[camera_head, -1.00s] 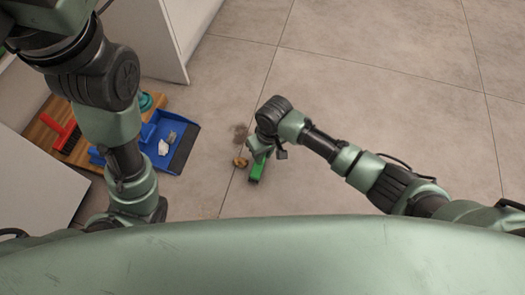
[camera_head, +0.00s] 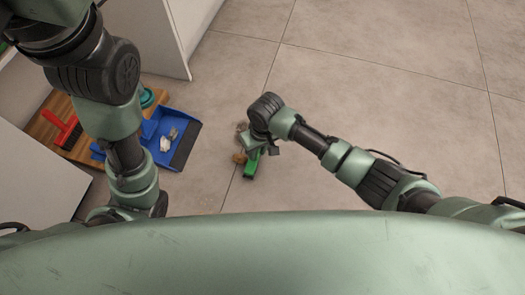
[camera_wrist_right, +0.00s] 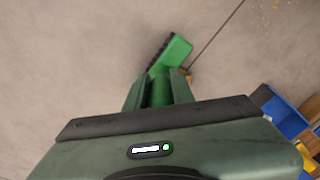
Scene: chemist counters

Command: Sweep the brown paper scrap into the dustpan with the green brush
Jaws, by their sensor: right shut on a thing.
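The green brush (camera_head: 251,167) is held low at the floor by my right gripper (camera_head: 257,149). In the right wrist view, the gripper (camera_wrist_right: 159,90) is shut on the handle of the brush (camera_wrist_right: 173,53). The brown paper scrap (camera_head: 238,158) lies on the floor just left of the brush; I cannot tell whether they touch. In the right wrist view the brush and a finger mostly hide it. The blue dustpan (camera_head: 187,145) lies further left with its dark lip facing the scrap. My left arm crosses in front of the dustpan's handle side, and its gripper is hidden.
A whitish crumpled piece (camera_head: 165,144) and a grey one (camera_head: 173,133) lie in the dustpan. A wooden board (camera_head: 88,105) with a red brush (camera_head: 68,132) is at the left. White cabinets stand behind and at left. The floor at right is clear.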

